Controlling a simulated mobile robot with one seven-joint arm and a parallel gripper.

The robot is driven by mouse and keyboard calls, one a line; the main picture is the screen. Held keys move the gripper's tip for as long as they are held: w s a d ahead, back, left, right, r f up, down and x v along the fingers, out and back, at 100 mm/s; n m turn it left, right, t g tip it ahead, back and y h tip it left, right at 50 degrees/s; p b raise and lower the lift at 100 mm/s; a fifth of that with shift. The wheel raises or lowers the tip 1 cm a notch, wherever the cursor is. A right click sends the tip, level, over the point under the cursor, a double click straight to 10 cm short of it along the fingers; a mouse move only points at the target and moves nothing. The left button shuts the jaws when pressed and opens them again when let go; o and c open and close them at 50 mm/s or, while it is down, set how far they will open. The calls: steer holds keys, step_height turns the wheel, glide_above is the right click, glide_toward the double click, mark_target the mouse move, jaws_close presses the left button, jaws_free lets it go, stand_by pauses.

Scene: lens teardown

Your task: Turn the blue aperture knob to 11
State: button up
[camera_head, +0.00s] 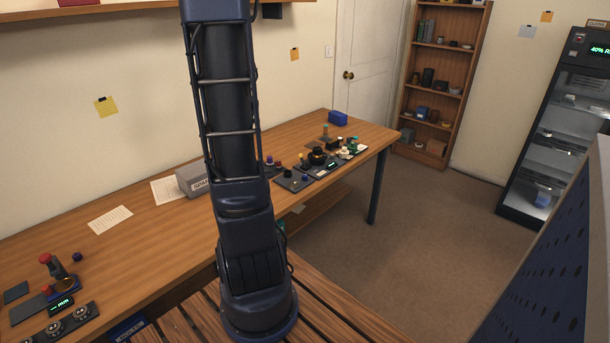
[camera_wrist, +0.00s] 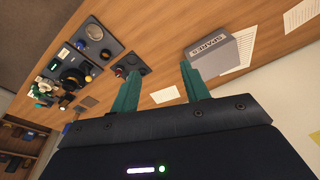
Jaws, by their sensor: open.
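A dark panel (camera_head: 293,181) with a small dark-blue knob (camera_head: 305,177) is among the devices toward the far end of the bench. I cannot tell which is the aperture knob, and no scale numbers are readable. In the wrist view, a small blue knob (camera_wrist: 81,45) shows on a panel left of the fingers. My gripper (camera_wrist: 160,69) is open and empty, its green fingers apart from the devices. It does not show clearly in the head view.
A grey SPARES box (camera_wrist: 210,53) stands on the bench beyond the fingers. Paper sheets (camera_head: 110,219) lie on bare wood. A red-topped joystick (camera_head: 45,259) stands at the near left. Open floor lies right of the bench.

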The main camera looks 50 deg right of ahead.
steer(key=d+f+m+g, duration=0.1)
steer(key=d+f, duration=0.7)
steer(key=d, duration=0.4)
steer(key=m+g, duration=0.1)
steer(key=m, duration=0.1)
glide_above(305, 175)
step_height(305, 175, down, 10)
step_height(305, 175, down, 11)
steer(key=shift+f, duration=0.1)
steer(key=shift+c, duration=0.3)
steer(key=c, duration=0.9)
